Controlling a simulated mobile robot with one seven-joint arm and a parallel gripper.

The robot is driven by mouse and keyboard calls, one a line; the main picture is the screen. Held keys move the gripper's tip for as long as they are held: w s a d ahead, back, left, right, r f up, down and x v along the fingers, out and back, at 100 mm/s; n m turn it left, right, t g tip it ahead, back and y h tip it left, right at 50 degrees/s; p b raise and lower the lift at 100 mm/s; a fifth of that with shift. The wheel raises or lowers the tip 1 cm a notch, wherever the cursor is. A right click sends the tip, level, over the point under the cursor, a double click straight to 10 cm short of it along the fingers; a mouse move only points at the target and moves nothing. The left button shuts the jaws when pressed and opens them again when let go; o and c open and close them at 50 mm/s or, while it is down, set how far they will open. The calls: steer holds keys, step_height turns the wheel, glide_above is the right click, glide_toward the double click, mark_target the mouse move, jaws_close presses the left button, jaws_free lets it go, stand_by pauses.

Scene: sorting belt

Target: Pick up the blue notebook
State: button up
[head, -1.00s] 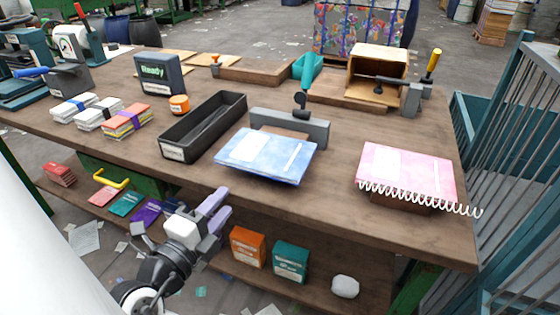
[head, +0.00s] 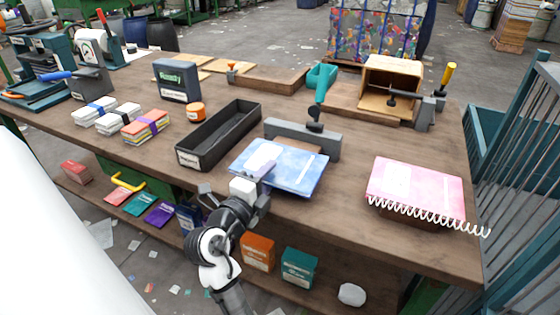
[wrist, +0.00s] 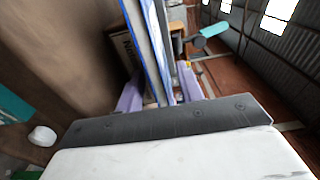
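The blue notebook (head: 295,169) lies on the wooden table, its near edge by the table's front, with a pale label on its cover. My gripper (head: 264,176) is at its near left edge in the head view, one pale purple finger over the cover; the lower finger is hidden. In the wrist view the notebook (wrist: 150,45) shows edge-on between the two purple fingers of my gripper (wrist: 158,98). The fingers look apart, one on each side of the edge, with no clear sign of a firm grip.
A grey block (head: 325,143) with a black knob stands right behind the notebook. A long black tray (head: 222,136) is at its left. A pink spiral notebook (head: 415,186) lies to the right, with clear tabletop between. The lower shelf holds orange (head: 258,253) and teal boxes (head: 298,268).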

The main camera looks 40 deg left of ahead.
jaws_close()
steer(key=shift+r, duration=0.15)
stand_by(0.4)
